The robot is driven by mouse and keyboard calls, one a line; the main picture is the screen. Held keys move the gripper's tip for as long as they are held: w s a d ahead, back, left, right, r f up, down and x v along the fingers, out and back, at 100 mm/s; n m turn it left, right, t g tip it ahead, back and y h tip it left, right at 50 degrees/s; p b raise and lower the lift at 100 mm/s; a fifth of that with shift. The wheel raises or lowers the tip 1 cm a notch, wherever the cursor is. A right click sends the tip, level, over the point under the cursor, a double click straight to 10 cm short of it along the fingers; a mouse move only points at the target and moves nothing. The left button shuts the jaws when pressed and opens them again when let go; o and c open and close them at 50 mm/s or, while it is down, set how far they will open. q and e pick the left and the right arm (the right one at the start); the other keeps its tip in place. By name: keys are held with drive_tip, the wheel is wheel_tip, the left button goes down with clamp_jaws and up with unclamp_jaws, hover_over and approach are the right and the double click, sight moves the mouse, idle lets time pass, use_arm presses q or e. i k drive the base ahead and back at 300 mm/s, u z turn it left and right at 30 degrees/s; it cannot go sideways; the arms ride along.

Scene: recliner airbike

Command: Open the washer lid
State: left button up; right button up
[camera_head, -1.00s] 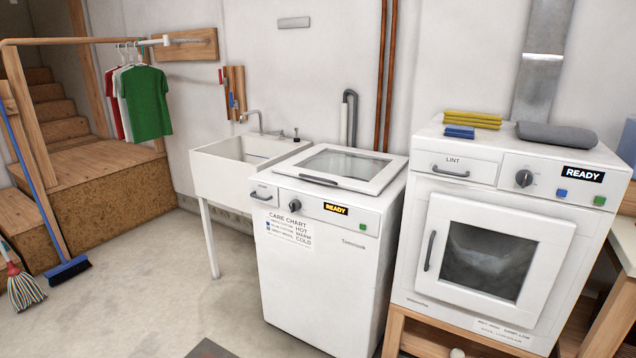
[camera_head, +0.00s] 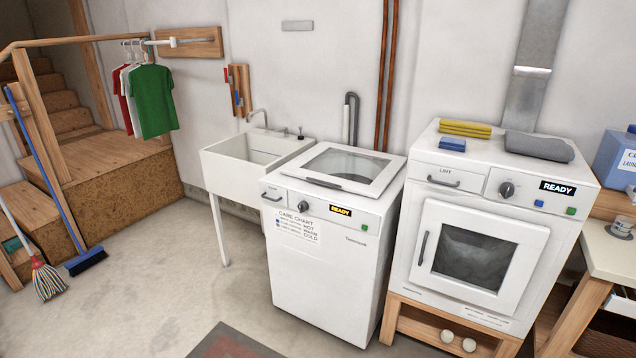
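The washer (camera_head: 320,270) is a white top-loader in the middle of the head view, with a knob and a "READY" display on its front panel. Its lid (camera_head: 385,166) lies shut on top, with a white frame and a glass window (camera_head: 347,163). A dark handle (camera_head: 322,184) runs along the lid's front edge. Neither of my grippers is in view.
A white sink (camera_head: 232,181) stands left of the washer, and a white dryer (camera_head: 415,215) on a wooden stand is at its right. A mat (camera_head: 232,343) lies on the floor in front. A broom (camera_head: 86,261) and mop (camera_head: 46,279) stand at left.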

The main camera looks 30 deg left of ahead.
sight(376, 189)
drive_tip(key=u, duration=1.7)
drive_tip(key=i, duration=1.9)
drive_tip(key=z, duration=0.65)
